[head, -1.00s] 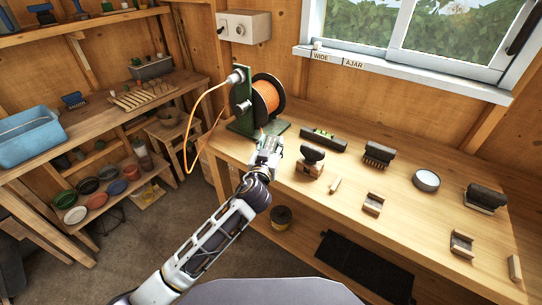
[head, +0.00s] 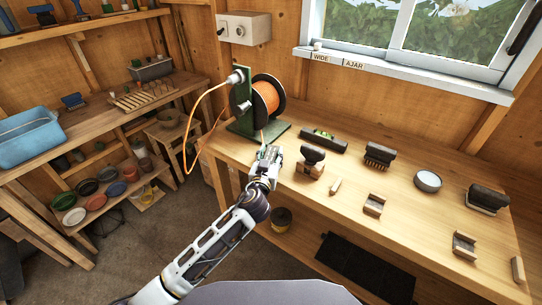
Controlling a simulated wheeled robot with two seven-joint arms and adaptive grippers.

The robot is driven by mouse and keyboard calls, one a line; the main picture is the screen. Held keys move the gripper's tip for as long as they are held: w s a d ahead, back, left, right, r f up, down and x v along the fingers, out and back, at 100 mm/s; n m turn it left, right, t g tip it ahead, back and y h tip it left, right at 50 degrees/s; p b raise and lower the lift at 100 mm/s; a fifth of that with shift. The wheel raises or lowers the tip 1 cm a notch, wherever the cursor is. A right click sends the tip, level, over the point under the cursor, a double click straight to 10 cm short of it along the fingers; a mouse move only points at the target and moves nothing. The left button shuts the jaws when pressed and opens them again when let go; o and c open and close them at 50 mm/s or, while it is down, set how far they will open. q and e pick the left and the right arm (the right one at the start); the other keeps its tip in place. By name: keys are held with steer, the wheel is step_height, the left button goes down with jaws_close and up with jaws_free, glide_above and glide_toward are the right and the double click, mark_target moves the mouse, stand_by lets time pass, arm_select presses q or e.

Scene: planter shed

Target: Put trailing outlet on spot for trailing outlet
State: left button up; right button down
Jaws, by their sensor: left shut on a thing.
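My left gripper (head: 268,155) is at the front left edge of the workbench, just in front of the green-based cable reel (head: 266,98). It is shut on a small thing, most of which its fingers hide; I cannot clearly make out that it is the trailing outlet. A thin pale strip shows between the fingertips and the reel's base. An orange cable (head: 187,140) loops down at the left of the reel from a pale plug (head: 237,77) at its top. I cannot tell which place is the spot for the trailing outlet. My right gripper is not in view.
On the workbench (head: 330,215) stand a level (head: 323,140), a dark tool on a wooden block (head: 311,160), brushes (head: 379,156), a round tin (head: 428,181) and wooden holders (head: 374,204). A wall socket box (head: 244,27) hangs above. Shelves with pots stand at the left.

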arm_select(q)
steer(key=shift+f, duration=0.1)
steer(key=o, duration=1.1)
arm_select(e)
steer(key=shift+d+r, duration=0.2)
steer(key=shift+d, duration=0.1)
